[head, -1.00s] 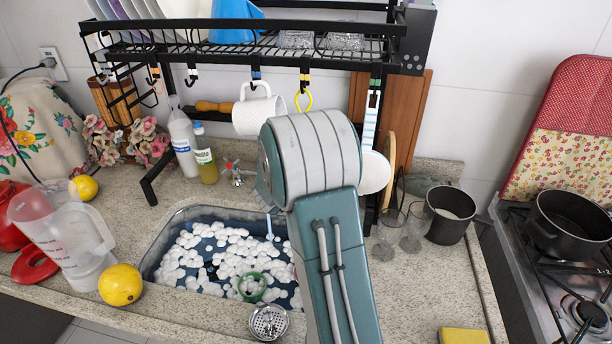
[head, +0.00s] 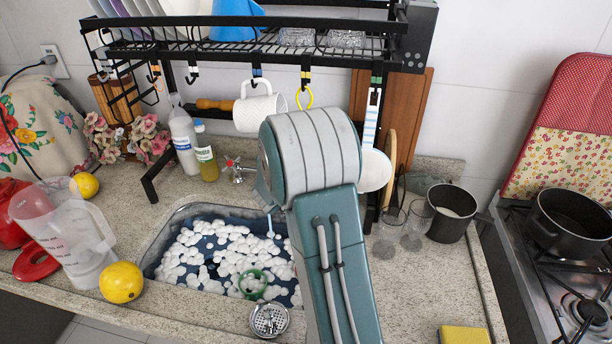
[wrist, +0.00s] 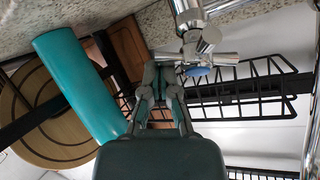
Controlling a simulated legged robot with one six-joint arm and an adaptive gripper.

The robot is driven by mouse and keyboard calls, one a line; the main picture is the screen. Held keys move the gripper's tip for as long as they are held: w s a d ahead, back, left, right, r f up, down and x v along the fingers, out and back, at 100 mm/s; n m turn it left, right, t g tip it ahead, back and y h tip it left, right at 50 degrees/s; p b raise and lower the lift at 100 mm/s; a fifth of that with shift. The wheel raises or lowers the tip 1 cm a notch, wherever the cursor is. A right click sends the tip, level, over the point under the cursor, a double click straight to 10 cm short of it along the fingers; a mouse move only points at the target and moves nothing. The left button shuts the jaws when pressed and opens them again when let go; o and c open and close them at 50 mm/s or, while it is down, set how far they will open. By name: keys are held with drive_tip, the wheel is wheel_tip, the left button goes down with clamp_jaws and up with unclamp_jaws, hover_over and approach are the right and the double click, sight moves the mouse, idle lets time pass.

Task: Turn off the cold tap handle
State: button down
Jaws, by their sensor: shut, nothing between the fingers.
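The cold tap handle (wrist: 213,59), a chrome cross handle with a blue mark, shows in the upper middle of the wrist view, below the chrome tap body (wrist: 190,18). My gripper (wrist: 161,62) is shut and empty, with its fingertips just left of the handle, by one of its cross arms. I cannot tell whether they touch. In the head view my arm hides the cold handle and my gripper. The red-marked tap handle (head: 236,168) shows there, behind the sink and left of my arm.
The sink (head: 163,247) holds foam and a green ring. The black rack (head: 270,62) spans above it, with a white mug (head: 258,112) hanging beneath. Bottles (head: 184,140) stand left of the tap. Glasses (head: 390,228) and a dark pot (head: 450,212) stand on the right.

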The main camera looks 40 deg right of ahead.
drive_tip(key=shift+s+a+f, duration=0.1)
drive_tip(key=shift+a+f, duration=0.25)
drive_tip(key=shift+f, duration=0.05)
idle(1.2)
drive_tip(key=v, duration=1.1)
drive_tip(key=shift+a+r, duration=0.15)
drive_tip(key=shift+r, duration=0.3)
drive_tip(key=shift+s, duration=0.2)
